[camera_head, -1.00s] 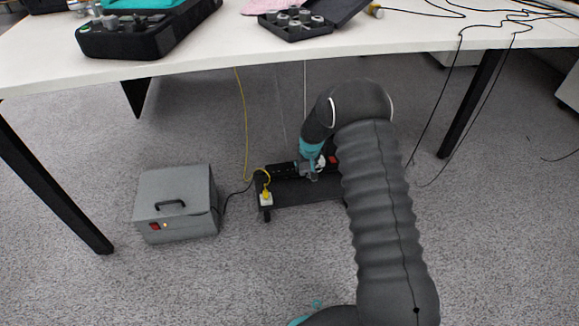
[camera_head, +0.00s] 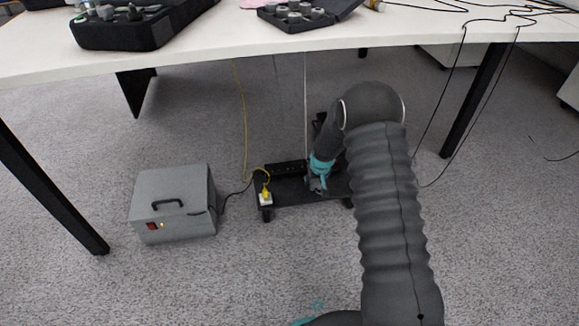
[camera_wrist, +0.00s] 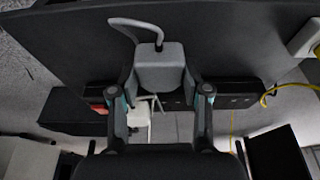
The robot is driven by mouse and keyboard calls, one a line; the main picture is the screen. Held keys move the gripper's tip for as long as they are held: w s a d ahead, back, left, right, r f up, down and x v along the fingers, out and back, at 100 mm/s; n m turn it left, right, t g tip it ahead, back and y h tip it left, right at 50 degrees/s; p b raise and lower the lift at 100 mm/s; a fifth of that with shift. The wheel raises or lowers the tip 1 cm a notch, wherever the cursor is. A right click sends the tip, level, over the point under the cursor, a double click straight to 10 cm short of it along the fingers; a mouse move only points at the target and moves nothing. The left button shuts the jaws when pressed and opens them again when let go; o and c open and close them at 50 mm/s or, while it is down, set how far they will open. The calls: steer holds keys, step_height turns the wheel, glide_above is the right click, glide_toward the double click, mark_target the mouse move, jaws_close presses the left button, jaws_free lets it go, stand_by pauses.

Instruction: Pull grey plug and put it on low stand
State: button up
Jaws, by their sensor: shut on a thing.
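The grey plug (camera_wrist: 160,66) sits between the fingers of my gripper (camera_wrist: 163,98), which is shut on it. Its light grey cable loops up and left in the wrist view. The low stand is a dark wheeled board (camera_head: 290,198) under the table, and its flat top (camera_wrist: 235,45) also fills much of the wrist view. My gripper (camera_head: 318,184) is over the stand's front part in the head view. The black power strip (camera_wrist: 232,93) lies behind the plug and looks apart from it. I cannot tell whether the plug touches the stand.
A white block with a yellow plug (camera_head: 266,197) is at the stand's front left corner. A grey box with a handle (camera_head: 173,206) stands on the floor to the left. The white tabletop (camera_head: 215,48) is above; a yellow cable (camera_head: 242,120) hangs below it.

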mark_target(315, 182)
steer(key=shift+f, duration=0.65)
stand_by(0.5)
steer(key=o, duration=1.2)
steer(key=shift+p+v, duration=1.15)
steer(key=shift+v, duration=1.3)
steer(key=a+v, duration=0.1)
steer(key=v, duration=1.1)
steer(key=shift+d, duration=0.45)
